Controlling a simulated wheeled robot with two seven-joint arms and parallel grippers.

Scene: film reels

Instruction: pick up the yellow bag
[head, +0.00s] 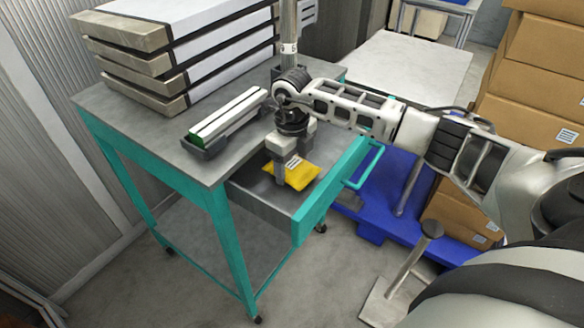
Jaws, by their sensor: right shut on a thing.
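The yellow bag (293,175) is in the open drawer (262,204) of the grey and teal table, in the head view. My right gripper (291,158) comes down over the drawer from above and is shut on the bag's far left part. The fingers hide that part of the bag. I cannot tell whether the bag is resting on the drawer floor or slightly above it. My left gripper is not in view.
Stacked film cases (175,55) and a grey tray (225,130) with a white-topped item stand on the table (110,105). The drawer's teal front and handle (366,165) stick out to the right. Cardboard boxes (535,95) and a blue pallet (385,195) are at the right.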

